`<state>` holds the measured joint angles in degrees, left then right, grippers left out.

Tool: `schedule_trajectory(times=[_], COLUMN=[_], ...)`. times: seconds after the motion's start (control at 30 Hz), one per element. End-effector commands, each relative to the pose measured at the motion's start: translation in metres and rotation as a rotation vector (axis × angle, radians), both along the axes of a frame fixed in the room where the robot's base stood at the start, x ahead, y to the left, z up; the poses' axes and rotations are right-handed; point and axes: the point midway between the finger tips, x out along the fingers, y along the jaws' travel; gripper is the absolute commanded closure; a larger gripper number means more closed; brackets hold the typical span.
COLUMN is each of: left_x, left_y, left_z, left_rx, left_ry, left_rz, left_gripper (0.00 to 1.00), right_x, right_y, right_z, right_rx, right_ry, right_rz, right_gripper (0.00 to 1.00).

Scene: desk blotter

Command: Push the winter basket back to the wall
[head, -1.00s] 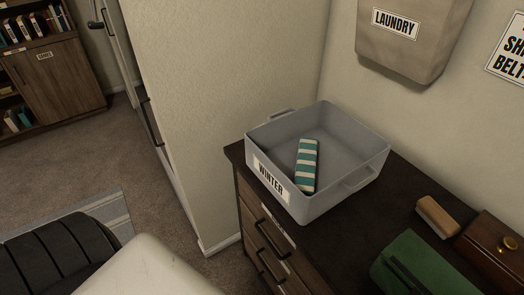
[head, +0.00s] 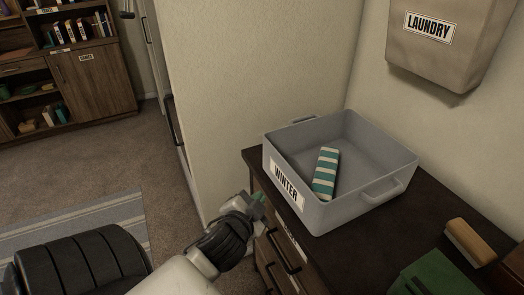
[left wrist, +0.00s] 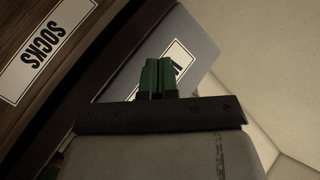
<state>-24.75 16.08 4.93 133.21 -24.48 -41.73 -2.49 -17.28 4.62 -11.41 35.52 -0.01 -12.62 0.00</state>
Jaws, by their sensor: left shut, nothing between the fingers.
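The winter basket (head: 346,211) is a grey open bin with a white WINTER label (head: 286,184) on its front. It stands on the dark dresser top (head: 398,238), near the front edge at the left end. A teal-and-white striped item (head: 325,174) lies inside it. My left gripper (head: 258,198) is shut and empty, in front of the basket's labelled face and a little below it. In the left wrist view its green fingertips (left wrist: 158,76) overlap part of the label; I cannot tell whether they touch the basket. My right gripper is out of view.
A laundry bag (head: 440,50) hangs on the wall above the dresser. A brush (head: 469,242) and a green item (head: 432,275) lie on the dresser's right part. A wall (head: 262,75) stands close behind the basket's left side. A SOCKS drawer label shows in the left wrist view (left wrist: 45,50).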

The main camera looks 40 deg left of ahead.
Motion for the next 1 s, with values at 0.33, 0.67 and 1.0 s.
schedule_trajectory(times=[0.33,0.67,1.0], left_x=[0.016,0.007,-0.001], left_y=[-0.005,-0.034,0.031], left_z=[0.18,0.203,0.17], left_rx=[0.859,1.669,2.246], left_ry=[-0.624,-0.707,-0.216], left_rz=[-0.321,-0.769,-1.305], left_gripper=[1.0,1.0,1.0], right_x=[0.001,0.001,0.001], right_y=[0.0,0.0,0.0], right_z=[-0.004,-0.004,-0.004], right_rx=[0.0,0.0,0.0], right_ry=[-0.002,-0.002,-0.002], right_rz=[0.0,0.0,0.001], right_gripper=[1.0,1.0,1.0])
